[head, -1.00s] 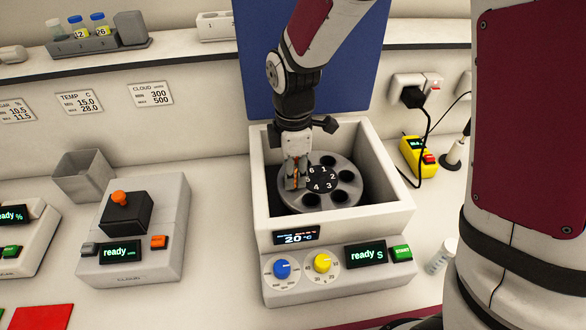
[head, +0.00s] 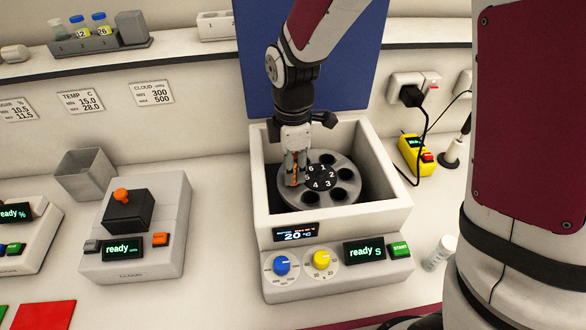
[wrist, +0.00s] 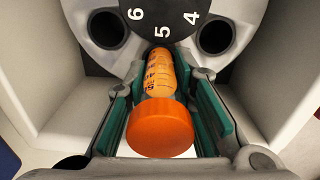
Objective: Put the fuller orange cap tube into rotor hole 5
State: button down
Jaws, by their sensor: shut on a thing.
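The tube's far end meets the dark rotor (wrist: 190,60) just below the number 5, at hole 5. How deep it sits in the hole is hidden. In the head view my gripper (head: 296,178) is shut on the tube at the rotor's left side, inside the centrifuge (head: 398,215); only a sliver of orange shows. The rotor (head: 330,163) has numbered holes, several visibly empty.
The centrifuge's pale walls rise closely around my gripper. A rack (head: 85,44) of blue-capped vials is on the shelf.

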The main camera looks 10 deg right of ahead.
jog(key=shift+r+p, duration=0.45)
jog(key=shift+r, duration=0.6)
jog(key=c, duration=1.3)
grip_release()
